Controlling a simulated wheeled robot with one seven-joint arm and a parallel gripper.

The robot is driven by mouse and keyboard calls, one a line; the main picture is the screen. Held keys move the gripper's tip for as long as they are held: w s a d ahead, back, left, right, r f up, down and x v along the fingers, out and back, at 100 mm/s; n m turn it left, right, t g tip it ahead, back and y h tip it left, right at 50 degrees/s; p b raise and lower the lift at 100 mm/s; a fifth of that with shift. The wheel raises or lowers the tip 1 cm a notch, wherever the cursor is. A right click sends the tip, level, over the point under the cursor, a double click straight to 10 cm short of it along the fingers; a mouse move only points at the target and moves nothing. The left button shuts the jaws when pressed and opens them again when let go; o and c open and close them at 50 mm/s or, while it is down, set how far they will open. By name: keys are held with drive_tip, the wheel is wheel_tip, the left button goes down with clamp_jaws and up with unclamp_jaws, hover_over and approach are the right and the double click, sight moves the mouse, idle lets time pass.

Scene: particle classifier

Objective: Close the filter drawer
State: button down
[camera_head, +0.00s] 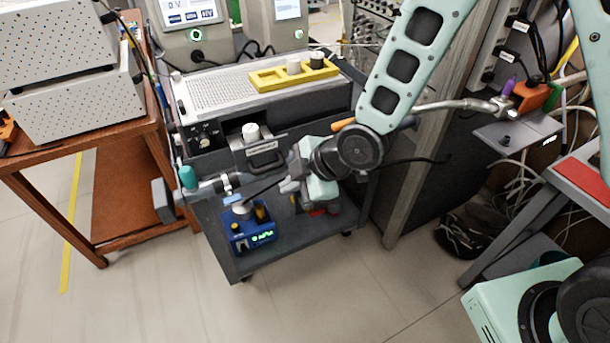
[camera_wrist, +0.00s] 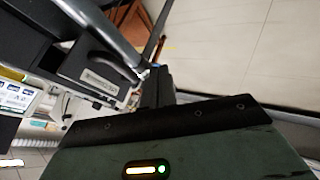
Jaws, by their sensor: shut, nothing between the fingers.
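The filter drawer (camera_head: 268,158) is a dark box with a handle on the front of the grey particle classifier (camera_head: 220,92). It appears to stand out from the housing, with a white round piece (camera_head: 250,132) at its top. My gripper (camera_head: 286,186) is shut and empty, just below and right of the drawer front. Its dark fingers also show in the wrist view (camera_wrist: 157,85), close to the drawer; I cannot tell whether they touch.
A yellow tray (camera_head: 271,83) with a white and a black cylinder lies on the classifier's top. A metal tube with a teal end (camera_head: 188,178) crosses in front at left. A blue device (camera_head: 243,231) stands on the cart's lower shelf (camera_head: 232,262). Floor in front is clear.

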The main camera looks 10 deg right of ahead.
drive_tip(key=shift+w+a+f+p, duration=0.1)
drive_tip(key=shift+w+a+p, duration=0.2)
drive_tip(key=shift+w, duration=0.45)
drive_tip(key=shift+w+a+f+p, duration=0.1)
drive_tip(key=shift+w+a+p, duration=0.1)
drive_tip(key=shift+w+a, duration=0.35)
drive_tip(key=shift+w+a+f+p, duration=0.1)
drive_tip(key=shift+w+a+p, duration=0.15)
drive_tip(key=shift+w, duration=0.65)
